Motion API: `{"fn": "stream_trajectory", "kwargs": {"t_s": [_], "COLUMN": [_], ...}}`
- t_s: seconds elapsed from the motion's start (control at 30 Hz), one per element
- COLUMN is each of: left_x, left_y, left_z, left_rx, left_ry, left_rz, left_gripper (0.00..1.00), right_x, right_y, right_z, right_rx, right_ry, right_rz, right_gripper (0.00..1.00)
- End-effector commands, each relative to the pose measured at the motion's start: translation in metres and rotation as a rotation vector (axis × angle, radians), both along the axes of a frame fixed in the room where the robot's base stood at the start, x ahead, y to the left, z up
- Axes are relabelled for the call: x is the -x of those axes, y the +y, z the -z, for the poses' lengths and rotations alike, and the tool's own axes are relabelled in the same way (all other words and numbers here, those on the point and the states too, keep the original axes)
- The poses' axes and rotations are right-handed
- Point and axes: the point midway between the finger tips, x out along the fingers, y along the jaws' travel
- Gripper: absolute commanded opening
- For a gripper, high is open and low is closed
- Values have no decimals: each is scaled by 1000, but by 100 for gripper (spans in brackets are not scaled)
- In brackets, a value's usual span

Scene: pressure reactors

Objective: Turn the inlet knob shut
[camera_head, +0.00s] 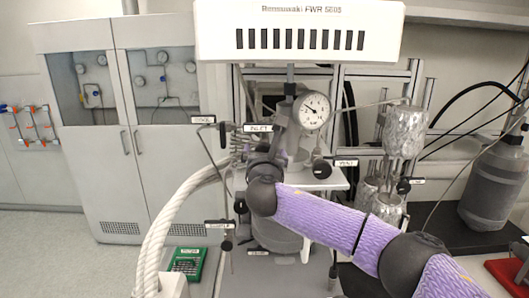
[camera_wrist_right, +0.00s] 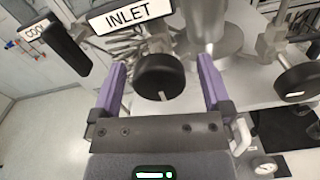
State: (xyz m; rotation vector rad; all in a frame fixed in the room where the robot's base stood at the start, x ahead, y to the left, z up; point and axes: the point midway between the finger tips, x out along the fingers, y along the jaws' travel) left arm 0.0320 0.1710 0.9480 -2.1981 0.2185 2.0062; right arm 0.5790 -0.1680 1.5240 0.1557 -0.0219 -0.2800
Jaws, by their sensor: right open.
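The inlet knob (camera_wrist_right: 160,76) is round and black, below the white INLET label (camera_wrist_right: 131,15) in the right wrist view. My right gripper (camera_wrist_right: 160,62) is open, with one purple finger on each side of the knob and a visible gap to both. In the head view, the INLET label (camera_head: 258,128) shows left of the pressure gauge (camera_head: 311,111). My right gripper (camera_head: 268,153) is just below that label, and the knob is hard to make out there. My left gripper is not in view.
A black handle (camera_wrist_right: 66,46) with a COOL label is left of the fingers. Another black knob (camera_wrist_right: 302,82) is to the right. A VENT label (camera_head: 346,163), a silver foil-wrapped vessel (camera_head: 404,132) and a white braided hose (camera_head: 176,215) surround the reactor.

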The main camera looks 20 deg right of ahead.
Motion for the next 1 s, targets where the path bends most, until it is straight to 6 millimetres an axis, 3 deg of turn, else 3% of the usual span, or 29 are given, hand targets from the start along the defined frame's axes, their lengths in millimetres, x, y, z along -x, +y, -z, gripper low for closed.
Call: {"fn": "stream_trajectory", "kwargs": {"t_s": [0.03,0.07,0.47,0.77,1.0], "left_x": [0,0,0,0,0], "left_y": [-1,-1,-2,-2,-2], "left_z": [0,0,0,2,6], "left_rx": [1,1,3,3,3], "left_ry": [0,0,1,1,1], "left_rz": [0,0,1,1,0], "left_gripper": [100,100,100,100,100], "right_x": [0,0,0,0,0], "right_y": [0,0,0,0,1], "right_z": [0,0,0,1,2], "right_rx": [0,0,-1,-44,-191], "right_ry": [0,0,1,-12,-53], "right_rz": [0,0,0,0,-1], "right_gripper": [97,91,6,5,5]}}
